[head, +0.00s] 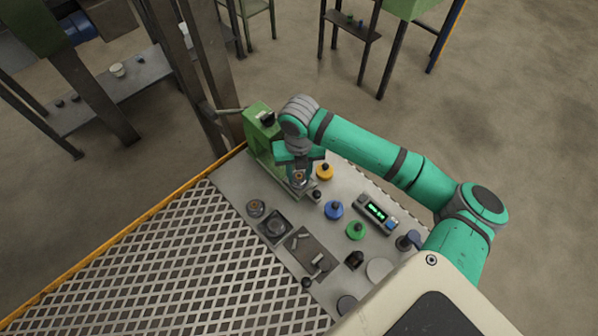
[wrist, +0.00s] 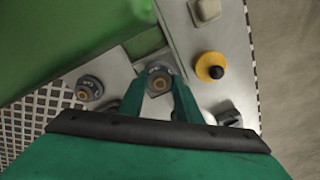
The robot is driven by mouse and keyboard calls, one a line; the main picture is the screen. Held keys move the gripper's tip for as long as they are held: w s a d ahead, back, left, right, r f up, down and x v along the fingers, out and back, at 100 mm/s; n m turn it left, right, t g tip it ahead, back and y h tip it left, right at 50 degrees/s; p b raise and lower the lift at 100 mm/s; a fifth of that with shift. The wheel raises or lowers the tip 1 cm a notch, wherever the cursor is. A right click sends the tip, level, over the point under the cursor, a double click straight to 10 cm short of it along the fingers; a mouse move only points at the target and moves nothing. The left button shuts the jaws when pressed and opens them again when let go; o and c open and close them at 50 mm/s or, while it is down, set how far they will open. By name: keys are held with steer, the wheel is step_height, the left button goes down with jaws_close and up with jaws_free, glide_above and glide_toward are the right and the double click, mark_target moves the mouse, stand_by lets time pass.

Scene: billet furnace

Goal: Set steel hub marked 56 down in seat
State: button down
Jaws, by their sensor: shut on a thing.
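My gripper (head: 299,172) is shut on a steel hub (head: 299,178) with a copper-coloured centre, at the front of the green press (head: 260,135). In the wrist view the hub (wrist: 158,82) sits between the two green fingertips (wrist: 159,90), over or on the press's pale base. I cannot tell whether it touches the base. Its marking is too small to read. A second, similar hub (head: 256,207) stands on the grey plate; it also shows in the wrist view (wrist: 89,88). A dark square block (head: 274,226) with a round middle lies near it. I cannot tell which fixture is the seat.
Yellow (head: 325,172), blue (head: 334,210) and green (head: 355,230) knobbed pieces stand to the right, with a lit display box (head: 376,212) beyond them. A shallow tray (head: 312,255) holds small parts. Open mesh (head: 170,260) fills the left. The press handle (head: 229,112) sticks out left.

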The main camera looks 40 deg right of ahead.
mark_target(299, 175)
steer(key=c, duration=1.3)
jaws_free()
step_height(299, 175, up, 12)
steer(key=shift+r, duration=0.15)
